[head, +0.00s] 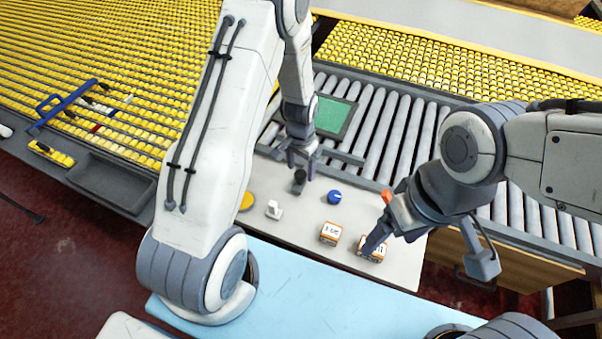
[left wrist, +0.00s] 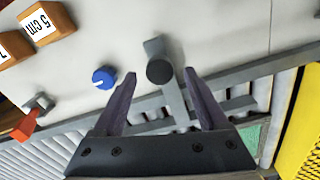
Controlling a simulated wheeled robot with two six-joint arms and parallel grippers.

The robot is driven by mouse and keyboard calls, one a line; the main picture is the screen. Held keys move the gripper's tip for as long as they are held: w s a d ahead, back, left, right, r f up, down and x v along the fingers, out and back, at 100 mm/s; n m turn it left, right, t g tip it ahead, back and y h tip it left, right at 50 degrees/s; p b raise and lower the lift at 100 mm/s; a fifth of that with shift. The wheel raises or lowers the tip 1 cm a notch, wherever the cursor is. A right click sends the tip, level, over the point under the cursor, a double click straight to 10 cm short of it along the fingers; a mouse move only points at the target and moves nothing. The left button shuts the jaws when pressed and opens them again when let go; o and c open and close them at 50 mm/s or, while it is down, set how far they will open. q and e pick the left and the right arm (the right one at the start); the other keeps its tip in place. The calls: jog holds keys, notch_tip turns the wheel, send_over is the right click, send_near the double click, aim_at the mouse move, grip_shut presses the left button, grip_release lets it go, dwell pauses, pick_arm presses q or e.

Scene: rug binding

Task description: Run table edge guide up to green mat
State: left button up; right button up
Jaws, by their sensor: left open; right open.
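The table edge guide shows as a grey arm with a black knob (head: 299,175) on the pale panel; the knob (left wrist: 160,72) also shows in the left wrist view. My left gripper (head: 301,160) is open above it. In the left wrist view its fingers (left wrist: 158,85) stand on either side of the knob, with gaps. The green mat (head: 332,116) lies among the rollers behind the gripper; a strip of green (left wrist: 258,135) shows at the lower right of the wrist view. My right gripper (head: 374,240) is open at a labelled wooden block (head: 372,251) and partly hides it; contact is unclear.
A blue dial (head: 334,197), a white switch (head: 273,210), a yellow disc (head: 246,201) and another labelled block (head: 330,234) sit on the panel. An orange piece (head: 387,196) is by the right arm. Rollers (head: 376,124) lie beyond. A grey tray (head: 110,185) is at left.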

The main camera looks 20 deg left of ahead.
aim_at(301, 173)
pick_arm(q)
jog(key=shift+f, duration=2)
grip_shut()
jog(key=shift+p, duration=0.3)
